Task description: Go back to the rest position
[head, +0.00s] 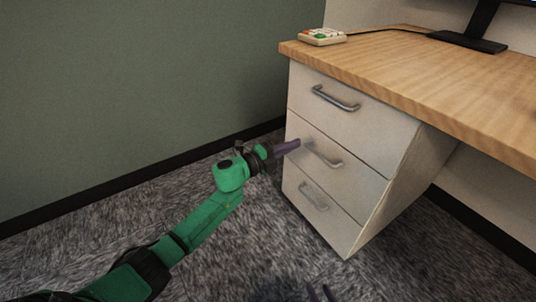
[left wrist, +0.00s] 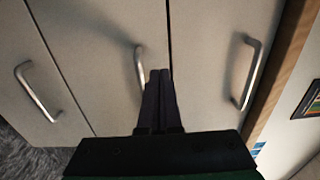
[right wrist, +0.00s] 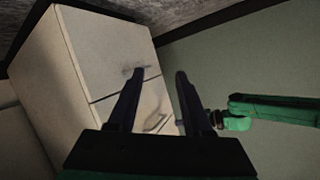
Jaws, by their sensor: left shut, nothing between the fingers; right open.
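My left gripper (head: 292,146) is shut and empty in front of the middle drawer of a white drawer cabinet (head: 375,199). Its fingertips are near the left end of the middle handle (head: 326,158); I cannot tell whether they touch it. In the left wrist view the shut fingers (left wrist: 158,76) point at that handle (left wrist: 139,66). My right gripper (right wrist: 155,74) is open and empty in the right wrist view, with the cabinet (right wrist: 63,94) beyond it. All the drawers look closed.
A wooden desk top (head: 440,79) overhangs the cabinet, with a small device with coloured buttons (head: 322,37) and a monitor stand (head: 468,42) on it. A green wall (head: 130,80) stands to the left. The carpet (head: 235,262) before the cabinet is clear.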

